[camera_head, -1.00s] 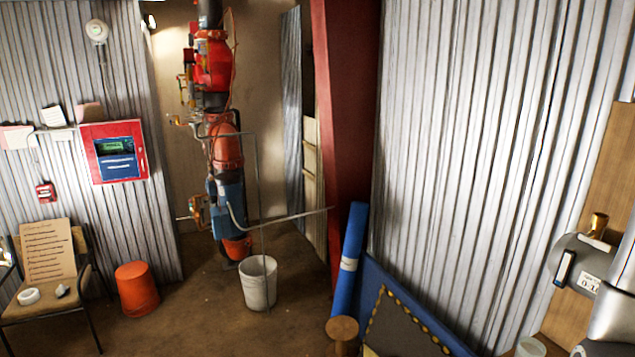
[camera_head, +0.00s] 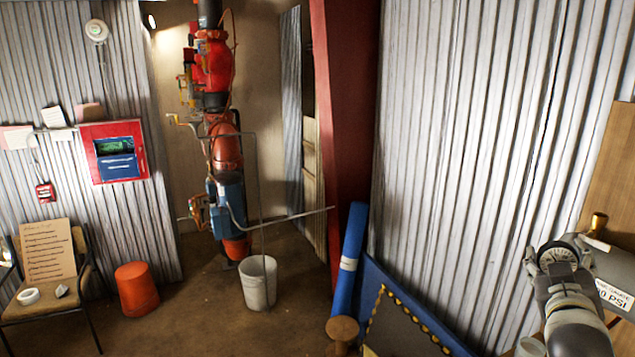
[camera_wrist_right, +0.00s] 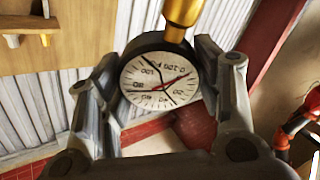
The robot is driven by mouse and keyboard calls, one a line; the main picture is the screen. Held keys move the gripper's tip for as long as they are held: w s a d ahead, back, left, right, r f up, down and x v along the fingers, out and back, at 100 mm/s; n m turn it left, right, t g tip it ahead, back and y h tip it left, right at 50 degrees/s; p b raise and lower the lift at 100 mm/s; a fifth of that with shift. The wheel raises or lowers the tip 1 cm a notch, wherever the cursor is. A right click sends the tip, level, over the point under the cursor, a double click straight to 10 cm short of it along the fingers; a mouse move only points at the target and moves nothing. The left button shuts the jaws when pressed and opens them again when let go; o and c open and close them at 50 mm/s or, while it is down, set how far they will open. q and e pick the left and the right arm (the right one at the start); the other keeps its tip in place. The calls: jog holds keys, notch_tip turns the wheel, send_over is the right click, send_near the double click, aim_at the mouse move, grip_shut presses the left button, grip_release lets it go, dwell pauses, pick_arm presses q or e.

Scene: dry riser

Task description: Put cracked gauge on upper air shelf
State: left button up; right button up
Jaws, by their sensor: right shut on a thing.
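The gauge (camera_wrist_right: 150,82) is round, with a black rim, a white dial, a red needle and dark crack-like lines across its face. A brass stem (camera_wrist_right: 183,14) rises from its top. In the right wrist view my right gripper (camera_wrist_right: 158,88) is shut on the gauge, one finger on each side of the rim. In the head view my right gripper (camera_head: 557,258) is at the right, in front of the corrugated wall. My left gripper is not in view. I cannot tell for sure which surface is the upper air shelf.
A wooden board (camera_head: 615,165) is at the right edge; a brass piece (camera_head: 599,223) shows before it. A blue roll (camera_head: 348,260) leans by the red column (camera_head: 345,120). A white bucket (camera_head: 258,282) and orange bucket (camera_head: 136,288) stand on the floor near the riser (camera_head: 228,150).

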jog(key=s+a+f+n+t+y, duration=0.2)
jog(key=s+a+f+n+y, duration=0.15)
jog(key=a+f+y, duration=0.45)
jog(key=s+a+f+n+g+y, duration=0.1)
jog(key=s+a+f+n+y, duration=0.35)
jog(key=s+a+f, duration=0.35)
jog(key=s+a+f+n+g+y, duration=0.1)
jog(key=s+a+f+n+y, duration=0.35)
jog(key=s+a, duration=0.55)
jog(key=w+d+r+m+t+h, duration=0.2)
jog(key=m+h, duration=0.5)
jog(key=h, duration=0.1)
pick_arm(q)
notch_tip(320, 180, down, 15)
jog(key=b, duration=1.4)
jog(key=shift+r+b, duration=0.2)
jog(key=shift+b, duration=0.1)
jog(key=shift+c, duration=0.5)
pick_arm(e)
notch_tip(320, 180, down, 15)
jog(key=shift+d, duration=0.2)
jog(key=shift+r+n, duration=0.1)
jog(key=shift+n, duration=0.15)
